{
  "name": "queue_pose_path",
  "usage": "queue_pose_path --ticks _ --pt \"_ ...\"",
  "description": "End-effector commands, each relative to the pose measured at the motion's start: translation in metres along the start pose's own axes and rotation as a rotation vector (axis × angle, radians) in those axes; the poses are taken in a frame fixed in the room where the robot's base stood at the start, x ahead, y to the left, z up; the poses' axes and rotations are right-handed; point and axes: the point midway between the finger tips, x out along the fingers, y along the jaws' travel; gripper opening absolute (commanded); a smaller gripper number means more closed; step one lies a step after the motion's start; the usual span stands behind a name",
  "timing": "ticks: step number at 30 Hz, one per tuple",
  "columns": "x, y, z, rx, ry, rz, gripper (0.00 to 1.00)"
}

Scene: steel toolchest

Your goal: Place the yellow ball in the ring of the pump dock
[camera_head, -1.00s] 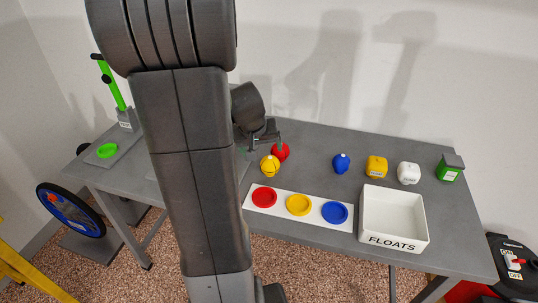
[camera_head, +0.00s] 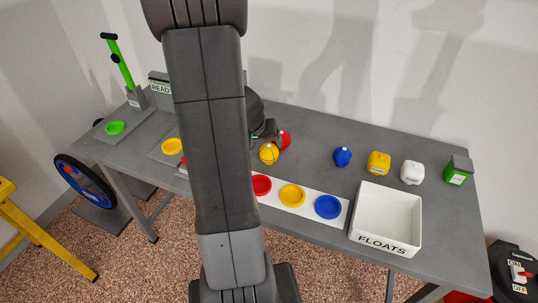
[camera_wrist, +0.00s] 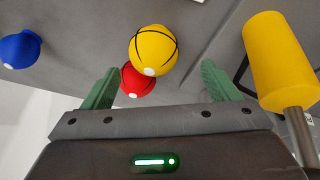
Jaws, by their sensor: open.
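The yellow ball (camera_head: 268,154), with dark lines and a pale spot, rests on the grey table beside the red ball (camera_head: 285,140). My gripper (camera_head: 275,138) is just behind them, partly hidden by my arm. In the wrist view the open green fingers (camera_wrist: 160,66) point towards the yellow ball (camera_wrist: 155,46), with the red ball (camera_wrist: 136,82) close by; nothing is held. At the left, a green-handled pump (camera_head: 122,70) stands by a plate with a green ring (camera_head: 115,128). A yellow ring (camera_head: 172,146) lies near a READY sign (camera_head: 160,88). I cannot read which is the pump dock.
A white strip with red, yellow and blue discs (camera_head: 344,221) lies in front, beside the FLOATS bin (camera_head: 408,250). A blue ball (camera_head: 342,156) and small containers (camera_head: 378,163) stand right. A yellow cylinder on a post (camera_wrist: 274,60) rises close at the wrist view's right.

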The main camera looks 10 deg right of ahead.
Motion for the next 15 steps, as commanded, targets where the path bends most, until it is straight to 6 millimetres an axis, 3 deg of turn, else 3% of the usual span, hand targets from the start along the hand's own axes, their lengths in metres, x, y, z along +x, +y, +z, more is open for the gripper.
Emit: queue_pose_path --ticks 15 --pt "0.053 0.008 0.006 -0.001 -0.001 0.001 0.82"
